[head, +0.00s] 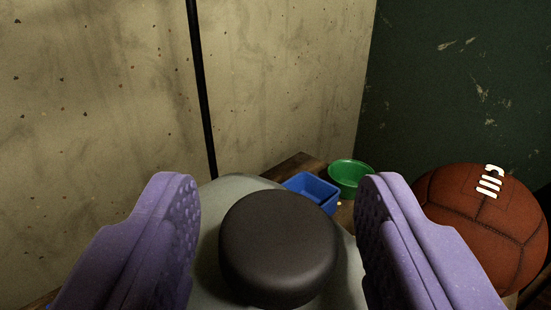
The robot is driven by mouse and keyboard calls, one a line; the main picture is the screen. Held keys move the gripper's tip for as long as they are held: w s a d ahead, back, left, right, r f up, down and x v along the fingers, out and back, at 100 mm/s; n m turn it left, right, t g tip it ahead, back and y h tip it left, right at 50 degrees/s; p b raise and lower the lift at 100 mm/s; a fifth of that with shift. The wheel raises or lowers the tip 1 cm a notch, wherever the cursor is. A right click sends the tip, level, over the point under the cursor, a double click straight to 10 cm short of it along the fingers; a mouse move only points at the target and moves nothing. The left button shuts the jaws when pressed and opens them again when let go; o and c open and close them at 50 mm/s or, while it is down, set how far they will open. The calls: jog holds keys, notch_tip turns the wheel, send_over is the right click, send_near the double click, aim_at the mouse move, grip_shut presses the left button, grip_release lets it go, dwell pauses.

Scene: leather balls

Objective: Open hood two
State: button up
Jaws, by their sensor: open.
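My gripper (278,200) has two purple padded fingers, spread wide apart. Between and beyond them is a dark, rounded, knob-like piece (278,245). It sits on a pale grey-green rounded body (215,205), which is partly hidden by the dark piece and my fingers. I cannot tell whether this is a hood, and nothing is marked as hood two. The fingers stand to either side of the dark piece, with visible gaps, and hold nothing.
A blue square container (312,192) and a green round bowl (350,178) stand behind on a wooden surface (298,166). A brown laced football (482,225) is close by the right finger. A thin black pole (203,90) stands before the stained wall (100,90). A dark green panel (460,80) is at right.

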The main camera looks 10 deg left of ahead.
jog(key=shift+w, duration=0.3)
jog(key=shift+c, duration=0.5)
grip_shut()
jog(key=shift+a+r, duration=0.1)
jog(key=shift+r, duration=0.05)
